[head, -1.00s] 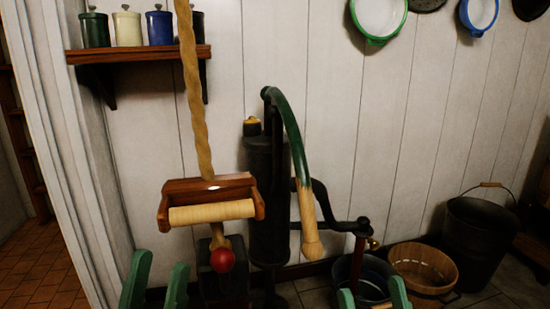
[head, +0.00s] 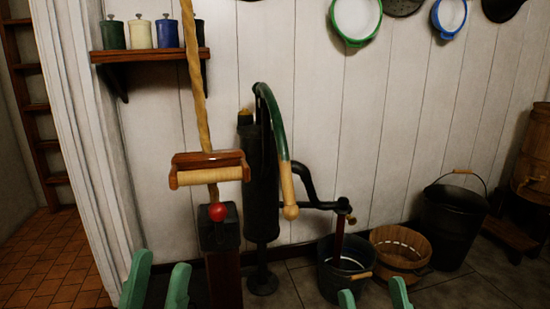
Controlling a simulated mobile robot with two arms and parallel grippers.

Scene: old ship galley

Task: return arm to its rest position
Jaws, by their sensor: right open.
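My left gripper (head: 157,287) shows at the bottom left as two green fingers, spread apart with nothing between them. My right gripper (head: 373,298) shows at the bottom, right of centre, its two green fingertips apart and empty. Most of both arms is out of view below. Neither gripper touches anything that I can see. Behind them stands a black hand pump (head: 262,190) with a green handle (head: 271,118) ending in a wooden grip (head: 288,190). A rope (head: 196,90) hangs down to a wooden roller bar (head: 210,175), with a red ball (head: 217,212) below it.
A dark bucket (head: 332,283) stands under the spout, just behind my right gripper. A shelf (head: 150,56) with canisters is on the wall. Tiled floor (head: 50,262) is clear at left.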

